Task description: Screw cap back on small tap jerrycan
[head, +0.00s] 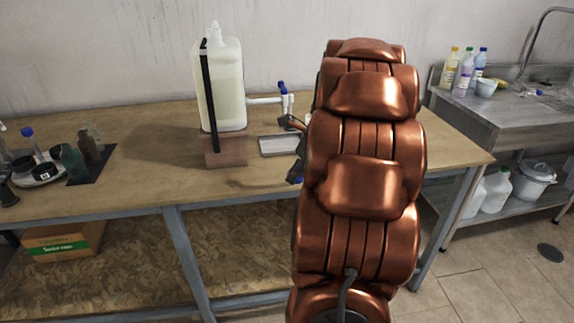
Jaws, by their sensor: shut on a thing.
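The small tap jerrycan (228,85), pale and translucent, stands upright on a wooden block (225,152) on the workbench, with a dark strap down it. Its white top neck (213,32) shows no coloured cap. A white tap with a blue handle (283,90) sticks out from its right side. My gripper (296,172) is low over the bench to the right of the jerrycan, mostly hidden behind my copper arm. A small blue piece (298,180), seemingly the cap, shows at the fingers, which are shut on it. The fingertips are not clear.
A grey metal tray (279,146) lies below the tap. Bottles and a round dish (38,172) stand at the bench's left. A steel sink unit (500,110) with several bottles is at right.

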